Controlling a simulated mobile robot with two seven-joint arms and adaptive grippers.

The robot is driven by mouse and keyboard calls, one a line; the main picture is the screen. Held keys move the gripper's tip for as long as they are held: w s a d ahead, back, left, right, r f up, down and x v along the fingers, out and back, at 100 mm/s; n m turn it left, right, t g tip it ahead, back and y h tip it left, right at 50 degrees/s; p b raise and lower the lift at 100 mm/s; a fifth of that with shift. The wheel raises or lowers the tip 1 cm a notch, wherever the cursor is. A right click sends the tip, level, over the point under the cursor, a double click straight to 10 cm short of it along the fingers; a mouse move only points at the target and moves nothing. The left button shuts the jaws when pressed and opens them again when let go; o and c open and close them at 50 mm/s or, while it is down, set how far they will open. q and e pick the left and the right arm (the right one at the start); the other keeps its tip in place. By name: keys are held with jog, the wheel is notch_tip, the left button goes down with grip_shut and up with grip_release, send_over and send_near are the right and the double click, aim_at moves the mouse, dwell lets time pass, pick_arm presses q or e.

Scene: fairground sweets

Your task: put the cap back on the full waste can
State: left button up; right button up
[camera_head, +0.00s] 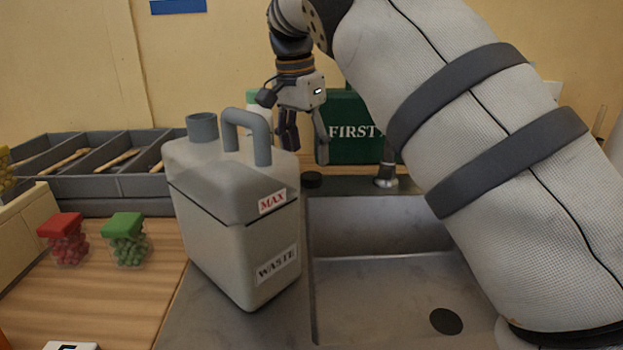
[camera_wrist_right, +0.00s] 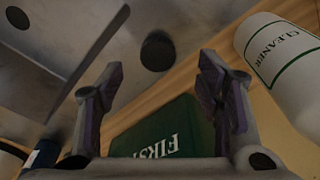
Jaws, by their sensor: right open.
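The waste can (camera_head: 235,240) is a pale translucent jug with a grey handle, "MAX" and "WASTE" labels, standing upright left of the sink. Its grey neck (camera_head: 202,128) shows no dark cap on it. A small dark round cap (camera_head: 312,180) lies on the ledge behind the sink, right of the can. It also shows in the right wrist view (camera_wrist_right: 158,51), just beyond the fingertips and roughly centred between them. My right gripper (camera_head: 306,150) points down above the cap, open and empty; its two fingers show in the wrist view (camera_wrist_right: 160,78). My left gripper is out of view.
A green first aid box (camera_head: 355,130) stands behind the gripper. A cleaner bottle (camera_wrist_right: 283,65) is close to one finger. The sink (camera_head: 385,280) is empty, with a tap (camera_head: 386,176) behind. Red-lidded (camera_head: 64,240) and green-lidded (camera_head: 127,240) jars stand left, before a divided tray (camera_head: 100,184).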

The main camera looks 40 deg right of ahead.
aim_at(311, 176)
jog(key=f, duration=0.2)
jog(key=d+f, duration=0.1)
jog(key=f, duration=0.2)
dwell(0.4)
jog(key=c, duration=0.8)
